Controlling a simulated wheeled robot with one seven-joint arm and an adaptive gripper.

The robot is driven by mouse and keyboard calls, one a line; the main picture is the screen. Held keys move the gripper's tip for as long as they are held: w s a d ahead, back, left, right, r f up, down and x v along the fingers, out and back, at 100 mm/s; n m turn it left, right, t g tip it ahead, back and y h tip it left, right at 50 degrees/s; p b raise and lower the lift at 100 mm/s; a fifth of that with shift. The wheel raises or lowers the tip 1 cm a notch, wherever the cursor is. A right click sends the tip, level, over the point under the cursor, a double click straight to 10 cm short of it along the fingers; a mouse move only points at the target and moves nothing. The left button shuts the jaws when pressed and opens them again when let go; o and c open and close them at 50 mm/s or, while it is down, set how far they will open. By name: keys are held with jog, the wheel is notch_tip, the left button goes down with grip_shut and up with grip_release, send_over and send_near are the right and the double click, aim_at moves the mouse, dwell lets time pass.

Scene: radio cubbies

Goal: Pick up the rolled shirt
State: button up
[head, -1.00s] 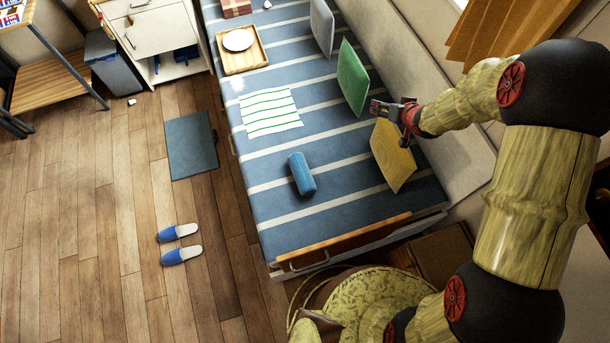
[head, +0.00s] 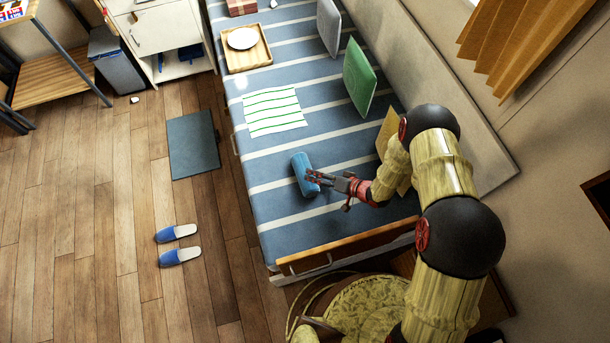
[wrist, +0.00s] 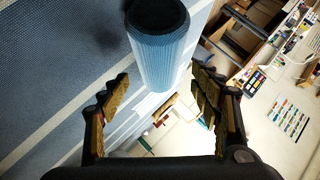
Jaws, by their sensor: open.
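The rolled shirt, a blue cylinder (head: 304,174), lies on the blue-and-white striped bed (head: 290,225) near its front end. My gripper (head: 313,178) is over the shirt's right side in the head view, and its fingers hide part of it. In the wrist view the shirt (wrist: 160,50) shows at top centre with its dark round end towards the top. My gripper (wrist: 165,105) is open there, with its fingers spread to the left and right below the shirt. Nothing is between the fingertips; I cannot tell whether they touch the shirt.
A green cushion (head: 358,78) and a yellow cushion (head: 388,130), partly behind my arm, lean along the bed's right side. A striped cloth (head: 273,111) lies flat beyond the shirt. A wooden footboard (head: 345,250) edges the near end. A tray (head: 262,58) with a plate stands farther back.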

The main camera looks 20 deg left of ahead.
jog(key=b+x, duration=0.1)
jog(key=x, duration=0.1)
jog(key=b+x, duration=0.1)
jog(key=x, duration=0.1)
jog(key=shift+s+f, duration=0.15)
jog(key=shift+f, duration=0.2)
jog(key=shift+a+f, duration=0.1)
jog(key=shift+a, duration=0.3)
jog(key=c, duration=1)
